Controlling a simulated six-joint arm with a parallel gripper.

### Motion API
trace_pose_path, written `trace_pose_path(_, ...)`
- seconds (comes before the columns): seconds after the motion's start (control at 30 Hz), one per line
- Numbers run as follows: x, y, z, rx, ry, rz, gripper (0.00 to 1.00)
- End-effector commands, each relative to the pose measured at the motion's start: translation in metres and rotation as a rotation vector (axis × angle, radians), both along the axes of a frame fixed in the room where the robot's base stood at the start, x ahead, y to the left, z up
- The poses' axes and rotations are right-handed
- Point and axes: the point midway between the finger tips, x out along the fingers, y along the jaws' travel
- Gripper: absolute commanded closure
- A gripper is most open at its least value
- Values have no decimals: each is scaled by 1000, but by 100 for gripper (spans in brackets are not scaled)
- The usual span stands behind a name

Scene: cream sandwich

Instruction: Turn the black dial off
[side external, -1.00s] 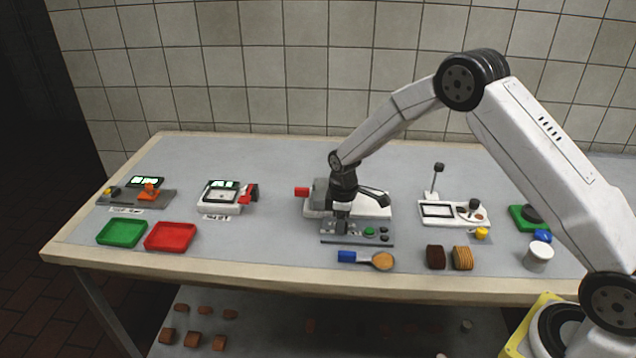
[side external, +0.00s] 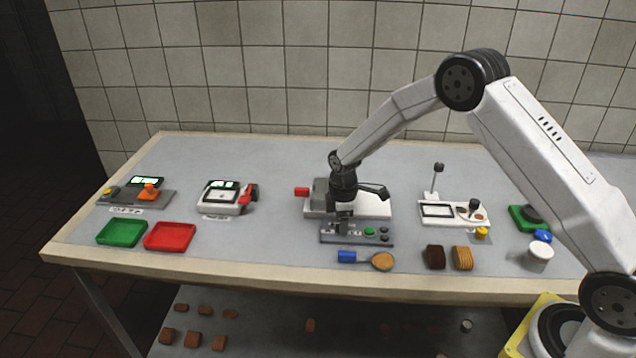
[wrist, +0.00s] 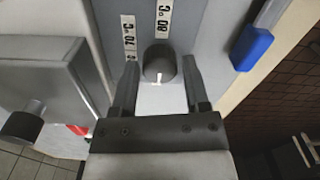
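The black dial (wrist: 158,62) is on a grey control panel (side external: 328,238). In the wrist view its white mark points toward the bottom of the picture, and white labels with numbers sit beside it. My gripper (wrist: 160,72) is open, with one finger on each side of the dial and visible gaps between. I cannot tell how far above the panel the fingertips are. In the side view my gripper (side external: 343,218) is over the left part of the panel and mostly hides the dial.
A machine with a red part (side external: 302,191) stands behind. Brown blocks (side external: 435,257) are at the right.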

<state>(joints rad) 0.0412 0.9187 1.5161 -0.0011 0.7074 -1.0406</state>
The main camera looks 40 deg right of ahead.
Motion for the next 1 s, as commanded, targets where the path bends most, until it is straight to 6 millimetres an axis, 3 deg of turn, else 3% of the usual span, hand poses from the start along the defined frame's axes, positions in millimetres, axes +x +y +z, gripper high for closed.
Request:
trace_pose_path(0.07,0,0,0,0,0,-1,19)
trace_pose_path(0.53,0,0,6,0,-1,-3,19)
trace_pose_path(1.0,1,0,60,1,-3,-2,19)
